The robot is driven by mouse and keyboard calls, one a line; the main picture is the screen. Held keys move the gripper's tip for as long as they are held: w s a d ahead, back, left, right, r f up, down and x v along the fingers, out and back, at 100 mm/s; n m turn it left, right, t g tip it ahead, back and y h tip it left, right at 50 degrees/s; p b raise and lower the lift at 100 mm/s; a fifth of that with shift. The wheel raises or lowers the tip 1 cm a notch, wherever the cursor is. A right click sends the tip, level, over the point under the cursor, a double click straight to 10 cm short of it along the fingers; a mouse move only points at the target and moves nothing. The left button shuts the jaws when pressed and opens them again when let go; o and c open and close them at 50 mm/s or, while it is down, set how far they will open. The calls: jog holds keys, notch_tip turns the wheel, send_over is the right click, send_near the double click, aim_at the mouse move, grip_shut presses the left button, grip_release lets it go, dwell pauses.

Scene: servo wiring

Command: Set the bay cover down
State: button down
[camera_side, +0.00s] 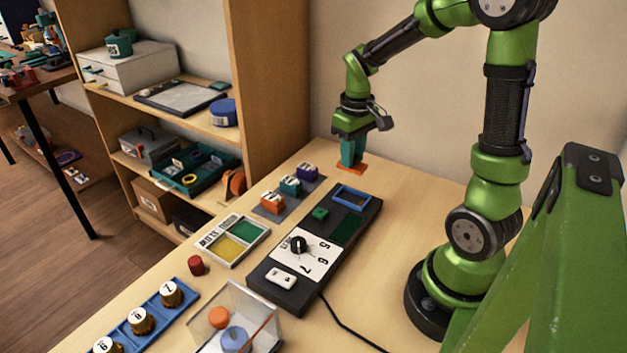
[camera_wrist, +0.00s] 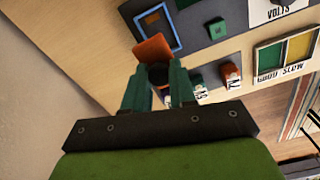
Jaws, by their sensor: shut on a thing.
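The bay cover is an orange plate (camera_side: 352,169), seen in the side view below my gripper (camera_side: 351,152) at the far end of the table. It also shows in the wrist view (camera_wrist: 153,48), beyond my fingertips (camera_wrist: 160,88). My gripper is shut on it, with a dark grip part between the fingers. The plate looks roughly level and close to the table top; I cannot tell whether it touches. The dark console (camera_side: 300,262) lies nearer the camera, with a blue-framed bay (camera_side: 352,197) at its far end.
Purple (camera_side: 308,172), teal (camera_side: 290,186) and orange (camera_side: 272,204) blocks stand on a grey mat left of the console. A tray with yellow and green panels (camera_side: 233,240) and a red cylinder (camera_side: 196,265) lie nearer.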

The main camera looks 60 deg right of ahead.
aim_at(354, 165)
jog(key=shift+m, duration=0.3)
jog(key=f, duration=0.2)
jog(key=s+f, duration=0.1)
jog(key=f, duration=0.1)
jog(key=shift+a, duration=0.15)
jog(key=shift+w+f, duration=0.1)
jog(key=shift+f, duration=2.2)
jog(key=shift+f, duration=0.15)
jog(key=c, duration=0.9)
grip_release()
notch_tip(354, 165, up, 12)
jog(key=shift+f, duration=0.15)
jog(key=shift+a+r, duration=0.1)
jog(key=shift+r, duration=0.2)
jog(key=s+a+r+t, duration=0.1)
jog(key=a+r+t, duration=0.1)
jog(key=a, duration=0.3)
jog(key=s+a+r+t+y, duration=0.1)
jog(key=s+a+r+t, duration=0.1)
jog(key=a, duration=0.4)
jog(key=s+a+r+t+y, duration=0.1)
jog(key=s+a+r+t, duration=0.1)
jog(key=a, duration=0.4)
notch_tip(354, 165, up, 2)
jog(key=shift+s+t, duration=0.1)
jog(key=shift+t, duration=0.4)
